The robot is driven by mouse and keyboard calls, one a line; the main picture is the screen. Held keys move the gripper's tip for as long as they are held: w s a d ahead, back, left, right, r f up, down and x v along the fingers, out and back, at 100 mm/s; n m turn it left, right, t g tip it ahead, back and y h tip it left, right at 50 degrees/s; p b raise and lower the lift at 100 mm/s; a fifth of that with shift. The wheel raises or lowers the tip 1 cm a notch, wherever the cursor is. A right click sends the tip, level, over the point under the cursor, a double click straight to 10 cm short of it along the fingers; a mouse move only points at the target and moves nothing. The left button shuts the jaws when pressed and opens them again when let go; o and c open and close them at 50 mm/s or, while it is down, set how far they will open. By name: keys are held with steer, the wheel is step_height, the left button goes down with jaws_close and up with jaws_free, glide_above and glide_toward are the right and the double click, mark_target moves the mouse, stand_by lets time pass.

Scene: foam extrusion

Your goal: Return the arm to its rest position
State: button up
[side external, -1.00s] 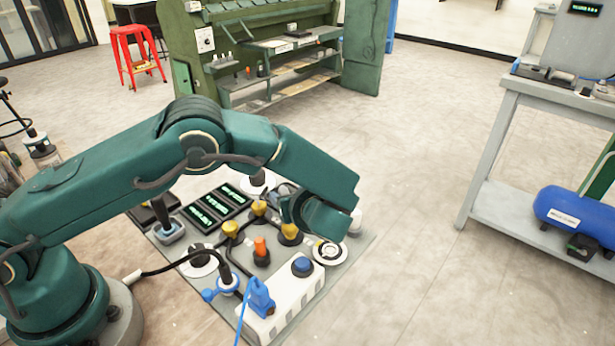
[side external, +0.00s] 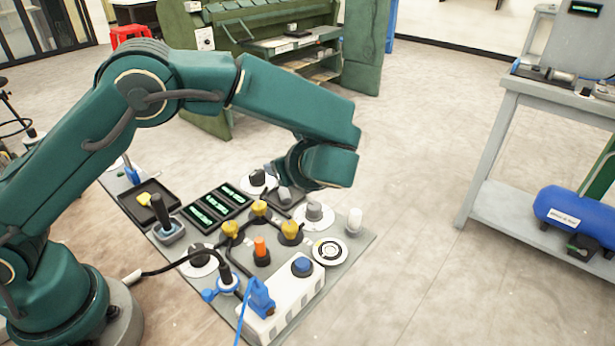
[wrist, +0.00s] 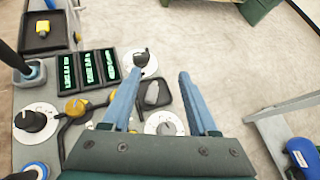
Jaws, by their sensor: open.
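My gripper shows in the wrist view (wrist: 160,103), its two blue-grey fingers apart with nothing between them but the view of the panel below. In the side view the green arm is bent over the control panel (side external: 190,268), and its wrist hangs above the panel's far right part. The fingers are mostly hidden there behind the wrist. A grey switch lever (wrist: 152,93) on a dark plate and a grey knob on a white dial (wrist: 166,127) lie below the fingers. No contact with them shows.
The panel carries yellow knobs (side external: 260,208), an orange knob (side external: 261,246), a blue button (side external: 302,265), a joystick (side external: 160,210) and green displays (side external: 231,194). A workbench (side external: 560,95) stands at right and a green machine (side external: 290,45) behind. The floor between is clear.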

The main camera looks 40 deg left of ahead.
steer(key=s+a+r+n+g+h, duration=0.1)
steer(key=s+a+r+n+h, duration=0.15)
steer(key=s+r+n, duration=0.3)
steer(key=s+a+r+n+h, duration=0.2)
steer(key=s+a+r+n, duration=0.2)
steer(key=s, duration=0.2)
steer(key=s+d+f+n+t+h, duration=0.1)
steer(key=s+d+f+n+h, duration=0.2)
steer(key=s+n, duration=0.7)
steer(key=d+n+h, duration=0.2)
steer(key=d, duration=0.2)
steer(key=shift+h, duration=0.35)
